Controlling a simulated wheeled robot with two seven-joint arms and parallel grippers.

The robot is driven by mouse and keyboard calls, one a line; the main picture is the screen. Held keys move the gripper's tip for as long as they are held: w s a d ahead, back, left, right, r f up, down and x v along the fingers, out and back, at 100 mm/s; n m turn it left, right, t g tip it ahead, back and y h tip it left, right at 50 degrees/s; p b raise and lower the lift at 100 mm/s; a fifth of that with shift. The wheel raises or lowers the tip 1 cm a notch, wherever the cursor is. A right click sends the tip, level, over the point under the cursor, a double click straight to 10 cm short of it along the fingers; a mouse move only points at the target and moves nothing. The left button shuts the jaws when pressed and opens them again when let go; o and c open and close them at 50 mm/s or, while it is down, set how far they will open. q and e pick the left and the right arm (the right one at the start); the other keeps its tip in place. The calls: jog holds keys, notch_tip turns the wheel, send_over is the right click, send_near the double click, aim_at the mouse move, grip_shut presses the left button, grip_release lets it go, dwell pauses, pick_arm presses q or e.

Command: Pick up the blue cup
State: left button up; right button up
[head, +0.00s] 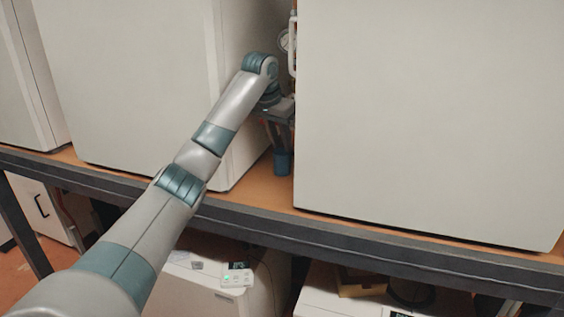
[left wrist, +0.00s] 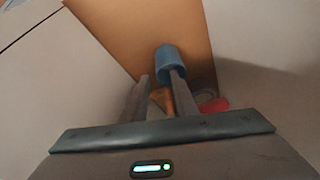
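The blue cup (head: 283,163) stands on the orange-brown shelf in the narrow gap between two big white cabinets. In the left wrist view the cup (left wrist: 168,58) is ahead of the fingers, near the right-hand one. My left gripper (head: 279,148) reaches down into the gap just above the cup. In the left wrist view the left gripper (left wrist: 160,76) has its fingers apart. The right-hand finger overlaps the cup's near end; I cannot tell if it is inside the cup or in front of it. The left-hand finger is clear of the cup. My right gripper is out of view.
White cabinets (head: 430,110) and (head: 135,85) wall the gap closely on both sides. Pipes and a gauge (head: 285,41) are behind the gripper. The dark shelf edge (head: 330,241) runs along the front. A red object (left wrist: 214,105) shows beside the fingers.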

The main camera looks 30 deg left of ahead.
aim_at(281, 159)
pick_arm(q)
jog(key=p+x, duration=0.2)
jog(key=x, duration=0.1)
jog(key=p+x, duration=0.1)
jog(key=p, duration=0.1)
jog(key=shift+w+d, duration=0.3)
jog(key=shift+d, duration=0.05)
jog(key=shift+w+f, duration=0.1)
jog(key=shift+f, duration=0.4)
grip_shut()
